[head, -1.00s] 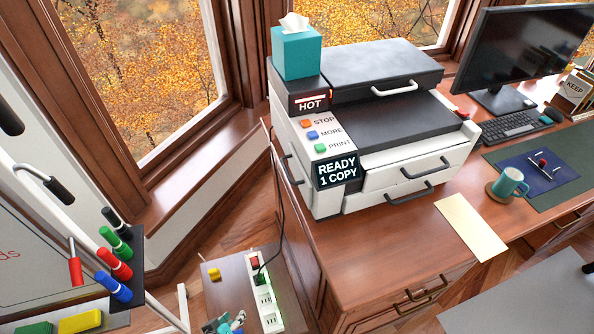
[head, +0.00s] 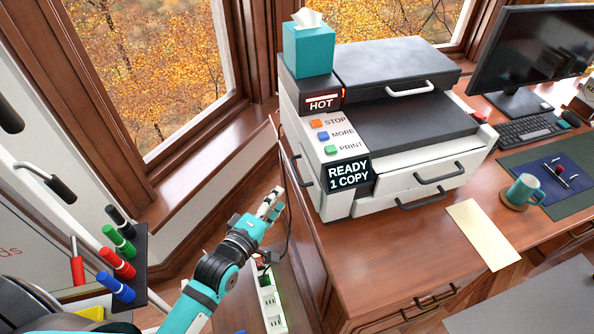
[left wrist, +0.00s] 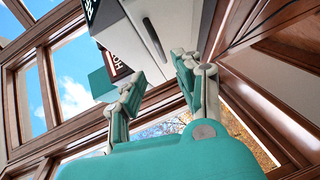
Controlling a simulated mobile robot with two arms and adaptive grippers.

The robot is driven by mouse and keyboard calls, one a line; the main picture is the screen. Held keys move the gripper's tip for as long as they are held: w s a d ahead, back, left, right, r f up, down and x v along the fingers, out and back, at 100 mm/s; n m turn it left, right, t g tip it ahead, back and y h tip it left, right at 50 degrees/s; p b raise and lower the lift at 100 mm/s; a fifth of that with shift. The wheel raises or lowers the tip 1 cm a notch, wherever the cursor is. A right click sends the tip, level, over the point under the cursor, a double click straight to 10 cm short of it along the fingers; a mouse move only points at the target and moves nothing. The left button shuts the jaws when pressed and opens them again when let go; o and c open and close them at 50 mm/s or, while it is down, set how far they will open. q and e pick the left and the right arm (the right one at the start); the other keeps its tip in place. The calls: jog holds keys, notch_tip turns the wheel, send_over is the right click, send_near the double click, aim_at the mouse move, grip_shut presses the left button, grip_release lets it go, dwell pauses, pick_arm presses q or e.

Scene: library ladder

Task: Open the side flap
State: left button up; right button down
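The printer (head: 390,130) stands on the wooden desk, with a black side handle (head: 301,170) on its left side. In the left wrist view, the white side panel with its black handle (left wrist: 155,40) shows ahead of the fingers. The panel looks shut, though its edges are hard to make out. My left gripper (head: 272,203) is left of the printer, below the handle and apart from it. In the left wrist view, the two fingers of my left gripper (left wrist: 160,80) are spread with nothing between them. My right gripper is out of view.
A teal tissue box (head: 309,48) stands on the printer's back left corner. A black cable hangs by my gripper towards a power strip (head: 268,300). A pen rack (head: 128,262) is at the left. A window sill (head: 200,165) lies behind.

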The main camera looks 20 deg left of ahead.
aim_at(296, 172)
pick_arm(q)
jog(key=p+x, duration=0.1)
jog(key=x, duration=1)
jog(key=shift+w+d+f, duration=0.1)
jog(key=shift+w, duration=0.1)
jog(key=shift+c, duration=0.3)
grip_shut()
